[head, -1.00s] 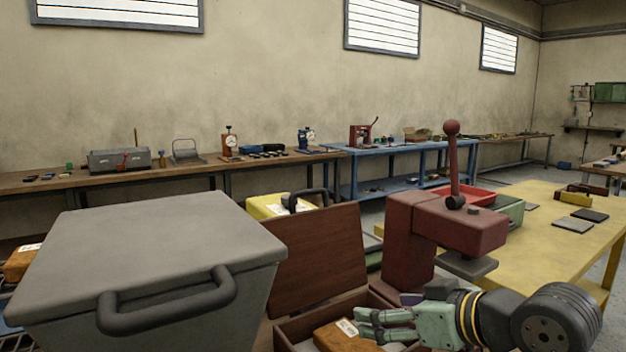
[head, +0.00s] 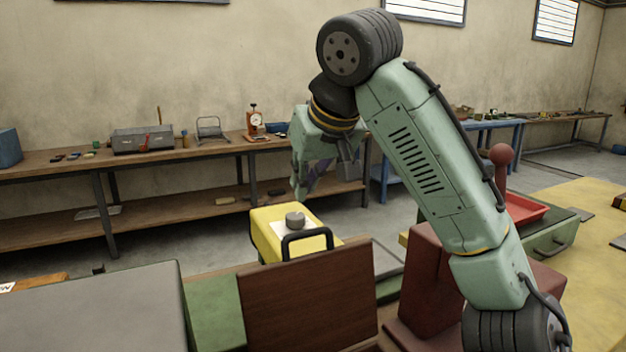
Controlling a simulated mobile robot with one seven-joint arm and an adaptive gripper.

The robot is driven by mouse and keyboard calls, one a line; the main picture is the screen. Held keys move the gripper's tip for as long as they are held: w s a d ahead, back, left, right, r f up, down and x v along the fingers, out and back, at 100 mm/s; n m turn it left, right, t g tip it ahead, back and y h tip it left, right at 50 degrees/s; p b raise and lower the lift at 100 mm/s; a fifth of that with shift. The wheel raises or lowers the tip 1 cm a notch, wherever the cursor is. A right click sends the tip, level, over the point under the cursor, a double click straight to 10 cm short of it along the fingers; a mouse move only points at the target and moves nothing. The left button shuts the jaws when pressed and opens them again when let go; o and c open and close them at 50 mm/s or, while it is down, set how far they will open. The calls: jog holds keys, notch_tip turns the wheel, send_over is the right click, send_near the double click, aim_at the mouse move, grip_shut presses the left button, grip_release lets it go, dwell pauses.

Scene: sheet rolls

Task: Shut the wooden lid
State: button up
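The wooden lid (head: 308,298) is a dark brown panel at the lower middle of the head view. It stands raised, close to upright, with its broad face towards me. The box it belongs to is out of view below the frame. My gripper (head: 308,190) hangs pointing down, beyond the lid and higher in the picture, above the yellow case. It appears apart from the lid. I cannot tell how far its fingers are spread, and I see nothing held in it.
A yellow case (head: 262,240) with a black handle stands behind the lid. A grey container (head: 90,310) is at lower left. A dark red press (head: 425,285) stands to the right, partly behind my arm. A long wooden bench (head: 60,180) runs along the wall.

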jog(key=p+x, duration=0.1)
jog(key=x, duration=0.6)
jog(key=shift+w+f+p, duration=0.1)
jog(key=shift+p, duration=0.3)
grip_shut()
jog(key=s, duration=0.1)
jog(key=s+d+p, duration=0.1)
jog(key=s, duration=0.1)
jog(key=shift+s+d+f, duration=0.1)
jog(key=shift+s+d, duration=0.05)
jog(key=shift+s, duration=0.05)
